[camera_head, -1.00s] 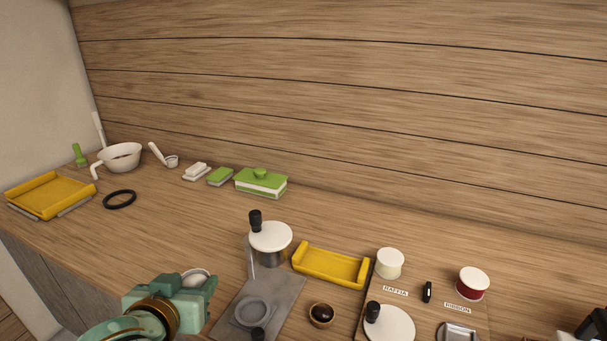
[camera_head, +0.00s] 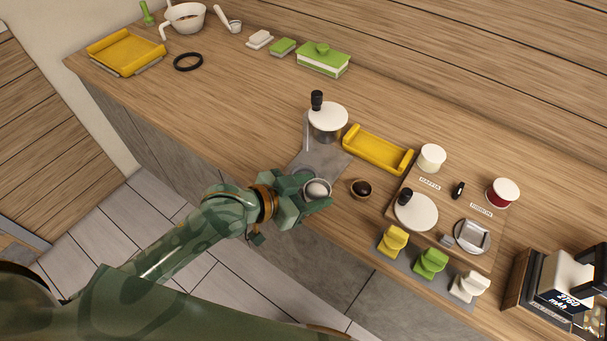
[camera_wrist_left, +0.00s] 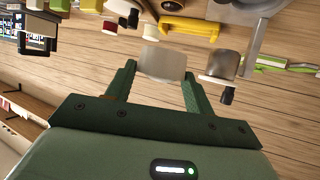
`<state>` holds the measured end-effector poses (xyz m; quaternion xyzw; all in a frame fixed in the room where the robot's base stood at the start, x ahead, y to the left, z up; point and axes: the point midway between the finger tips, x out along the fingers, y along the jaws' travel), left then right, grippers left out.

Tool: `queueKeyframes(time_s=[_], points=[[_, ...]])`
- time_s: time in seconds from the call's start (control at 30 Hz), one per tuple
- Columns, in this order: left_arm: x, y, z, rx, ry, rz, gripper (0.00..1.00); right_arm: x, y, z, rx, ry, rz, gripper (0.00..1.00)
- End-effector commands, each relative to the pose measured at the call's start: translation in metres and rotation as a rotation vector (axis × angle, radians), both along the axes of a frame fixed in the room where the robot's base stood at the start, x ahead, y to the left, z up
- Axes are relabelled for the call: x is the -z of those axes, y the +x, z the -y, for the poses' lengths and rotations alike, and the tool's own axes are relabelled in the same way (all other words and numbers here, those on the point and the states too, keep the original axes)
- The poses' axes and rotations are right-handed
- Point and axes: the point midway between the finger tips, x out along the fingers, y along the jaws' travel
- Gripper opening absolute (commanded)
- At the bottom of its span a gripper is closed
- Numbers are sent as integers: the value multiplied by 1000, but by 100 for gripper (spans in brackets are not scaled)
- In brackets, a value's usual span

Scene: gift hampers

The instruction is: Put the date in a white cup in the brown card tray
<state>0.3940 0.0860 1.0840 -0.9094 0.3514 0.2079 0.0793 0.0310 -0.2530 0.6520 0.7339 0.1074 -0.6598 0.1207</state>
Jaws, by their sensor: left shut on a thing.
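My left gripper (camera_head: 313,190) is shut on a small white cup (camera_head: 319,187). It holds the cup at the front of the counter, over the near part of a grey plate. Something pale and rounded shows in the cup's mouth; I cannot tell whether it is a date. In the left wrist view the white cup (camera_wrist_left: 163,63) sits between the two fingertips. A small brown cup with a dark round sweet (camera_head: 361,188) stands just right of the gripper. I cannot make out a brown card tray in these views. My right gripper is not in view.
A lidded pot (camera_head: 328,118) stands on the grey plate (camera_head: 325,162) behind the gripper. A yellow tray (camera_head: 378,150) lies right of it. A wooden board (camera_head: 455,207) bears tubs and a white disc. Several coloured clips (camera_head: 431,262) line the front edge. A black device (camera_head: 567,280) stands far right.

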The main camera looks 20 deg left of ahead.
Motion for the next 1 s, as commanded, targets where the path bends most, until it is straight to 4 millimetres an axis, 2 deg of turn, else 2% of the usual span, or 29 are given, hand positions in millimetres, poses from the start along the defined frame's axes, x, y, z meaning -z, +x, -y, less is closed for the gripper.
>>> queueKeyframes(time_s=[0.37,0.47,0.7,0.83,1.0], points=[[3,5,-3,5,4,1,31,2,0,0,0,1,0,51],[11,22,-11,2,5,2,31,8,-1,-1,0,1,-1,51],[45,85,-42,-1,3,0,31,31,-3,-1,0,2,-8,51],[73,103,-51,1,2,-3,31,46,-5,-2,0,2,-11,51],[87,116,-57,3,1,0,31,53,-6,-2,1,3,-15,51]])
